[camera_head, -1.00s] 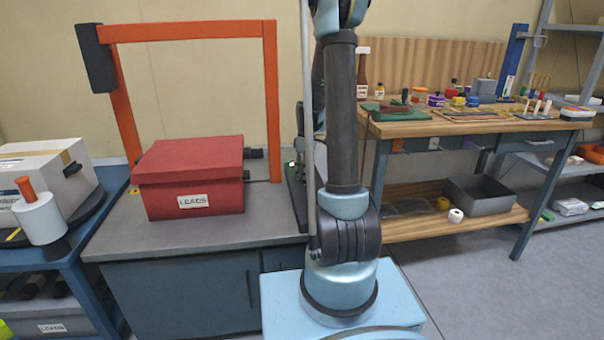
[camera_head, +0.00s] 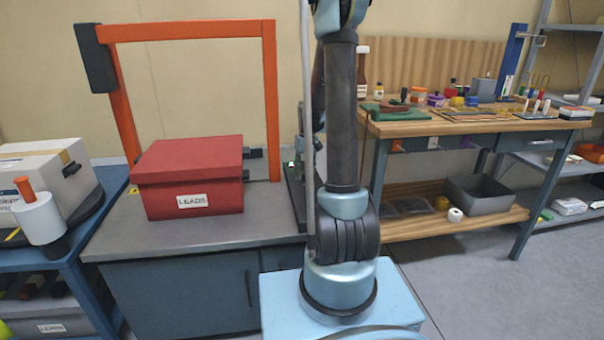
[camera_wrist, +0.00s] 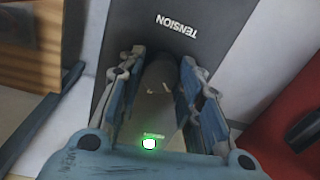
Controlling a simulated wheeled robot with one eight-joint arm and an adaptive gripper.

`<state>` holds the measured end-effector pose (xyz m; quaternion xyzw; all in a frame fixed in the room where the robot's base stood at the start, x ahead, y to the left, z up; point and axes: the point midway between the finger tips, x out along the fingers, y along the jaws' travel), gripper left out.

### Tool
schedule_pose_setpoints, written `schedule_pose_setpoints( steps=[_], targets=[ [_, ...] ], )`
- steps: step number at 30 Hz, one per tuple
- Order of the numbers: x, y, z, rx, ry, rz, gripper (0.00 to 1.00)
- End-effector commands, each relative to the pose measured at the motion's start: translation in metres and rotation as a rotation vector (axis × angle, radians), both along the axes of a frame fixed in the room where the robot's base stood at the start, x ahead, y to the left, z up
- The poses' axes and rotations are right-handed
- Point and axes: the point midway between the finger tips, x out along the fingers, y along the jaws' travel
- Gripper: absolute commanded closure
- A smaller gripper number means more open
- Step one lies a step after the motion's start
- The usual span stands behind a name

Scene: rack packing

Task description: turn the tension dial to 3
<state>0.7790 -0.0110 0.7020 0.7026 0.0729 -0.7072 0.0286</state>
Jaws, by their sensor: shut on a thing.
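In the wrist view, a dark panel (camera_wrist: 205,62) carries the word TENSION, which reads upside down. The grey tension dial (camera_wrist: 160,82) lies between the two fingers of my gripper (camera_wrist: 162,62), which is shut on it. Small pale marks show on the dial, but I cannot read its setting. A green lamp (camera_wrist: 148,143) glows close to the palm side of my gripper. In the head view, my arm hides the dial and my gripper; only part of a dark upright device (camera_head: 296,185) shows behind it.
A red lidded box (camera_head: 190,178) stands on the grey bench left of my arm, under an orange frame (camera_head: 271,100). Red also shows at the right of the wrist view (camera_wrist: 285,125). A wooden workbench (camera_head: 440,127) with several small items stands to the right.

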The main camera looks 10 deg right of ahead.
Motion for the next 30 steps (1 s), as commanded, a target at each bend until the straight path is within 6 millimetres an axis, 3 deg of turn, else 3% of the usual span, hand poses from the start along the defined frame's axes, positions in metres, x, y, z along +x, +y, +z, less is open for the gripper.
schedule_pose_setpoints(
  steps=[30],
  targets=[
    [0.0007, -0.0007, 0.0002, 0.0, -0.003, -0.419, 0.91]
  ],
)
